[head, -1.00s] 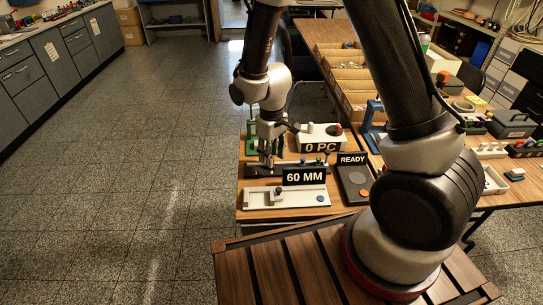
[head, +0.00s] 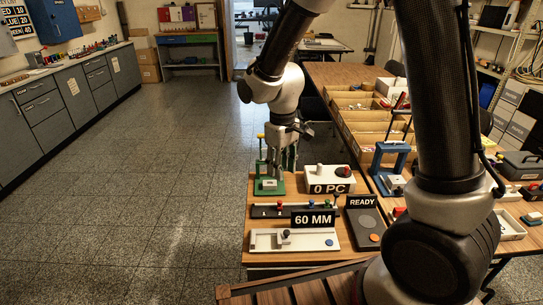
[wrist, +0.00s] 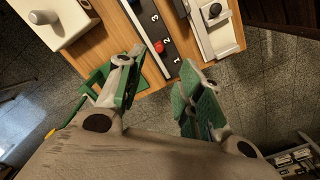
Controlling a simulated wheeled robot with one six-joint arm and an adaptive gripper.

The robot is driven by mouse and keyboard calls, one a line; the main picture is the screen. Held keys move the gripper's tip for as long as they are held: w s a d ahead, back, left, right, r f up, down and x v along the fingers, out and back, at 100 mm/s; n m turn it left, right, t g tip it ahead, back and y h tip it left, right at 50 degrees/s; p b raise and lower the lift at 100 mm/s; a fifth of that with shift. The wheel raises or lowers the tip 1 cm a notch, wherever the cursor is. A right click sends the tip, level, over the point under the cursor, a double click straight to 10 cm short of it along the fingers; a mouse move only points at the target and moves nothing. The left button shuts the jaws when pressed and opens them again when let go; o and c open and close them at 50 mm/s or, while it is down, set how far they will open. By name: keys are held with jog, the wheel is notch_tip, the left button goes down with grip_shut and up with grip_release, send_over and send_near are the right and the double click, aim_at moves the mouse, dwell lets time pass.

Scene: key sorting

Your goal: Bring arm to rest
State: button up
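My gripper (head: 281,163) hangs in front of the green stand (head: 268,186) at the back left of the small wooden table (head: 256,258). In the wrist view my gripper (wrist: 150,92) is open. Its two green-padded fingers are apart with nothing between them, over the table edge and the floor. The arm is still extended forward and down over the table.
The table holds a black numbered strip (head: 264,211) with coloured knobs, a white fixture (head: 262,240) by the "60 MM" sign (head: 314,220), the "0 PC" box (head: 330,179) and the "READY" tray (head: 364,228). Open floor (head: 150,210) lies left.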

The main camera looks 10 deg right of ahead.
jog(key=s+d+r+m+t, duration=0.4)
jog(key=s+d+r+m, duration=0.2)
jog(key=s+d+r, duration=1.3)
jog(key=shift+s+d+r+m+t, duration=0.25)
jog(key=shift+d+m+t, duration=0.05)
dwell(2.1)
